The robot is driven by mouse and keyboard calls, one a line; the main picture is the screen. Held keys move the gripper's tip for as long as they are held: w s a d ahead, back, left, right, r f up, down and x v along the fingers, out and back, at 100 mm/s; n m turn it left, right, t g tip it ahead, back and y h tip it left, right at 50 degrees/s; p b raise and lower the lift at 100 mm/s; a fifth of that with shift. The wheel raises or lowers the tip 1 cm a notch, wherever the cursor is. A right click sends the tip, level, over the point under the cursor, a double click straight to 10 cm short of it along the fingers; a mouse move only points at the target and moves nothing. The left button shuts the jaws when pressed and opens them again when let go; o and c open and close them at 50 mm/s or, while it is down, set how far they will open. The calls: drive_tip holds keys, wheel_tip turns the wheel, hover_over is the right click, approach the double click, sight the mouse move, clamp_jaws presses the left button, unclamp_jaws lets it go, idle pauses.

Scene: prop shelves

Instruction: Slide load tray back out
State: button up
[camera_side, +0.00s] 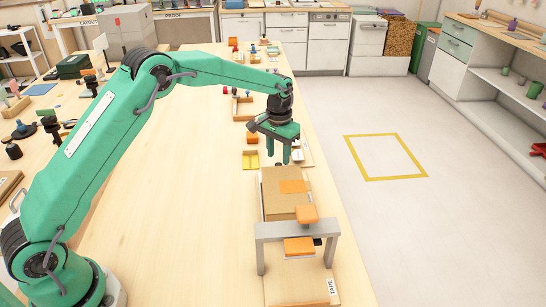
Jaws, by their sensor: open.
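My gripper (284,157) points down over the right part of the table, just behind the far end of a brown box-like block (283,205). Its fingers are apart and nothing shows between them. The block has an orange patch (293,186) on top and lies behind a grey gantry frame (297,232). A wooden board (293,288) with a "TAPE" label lies below the gantry. I cannot tell which of these parts is the load tray.
The table's right edge is close to the gantry. The middle of the wooden table (190,220) is clear. Black tools and stands (50,128) are at the left.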

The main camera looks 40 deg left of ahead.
drive_tip(key=shift+r, duration=2.65)
drive_tip(key=shift+a, duration=0.1)
drive_tip(key=shift+s+r, duration=0.1)
drive_tip(key=shift+r, duration=0.2)
drive_tip(key=s+a+r+t, duration=0.2)
drive_tip(key=s+r+t, duration=0.1)
drive_tip(key=s+r, duration=1.15)
drive_tip(key=s+a+f+t, duration=0.1)
drive_tip(key=s+f+t, duration=0.1)
drive_tip(key=s, duration=1.9)
drive_tip(key=shift+s+a+f+t, duration=0.15)
drive_tip(key=shift+s+t, duration=0.15)
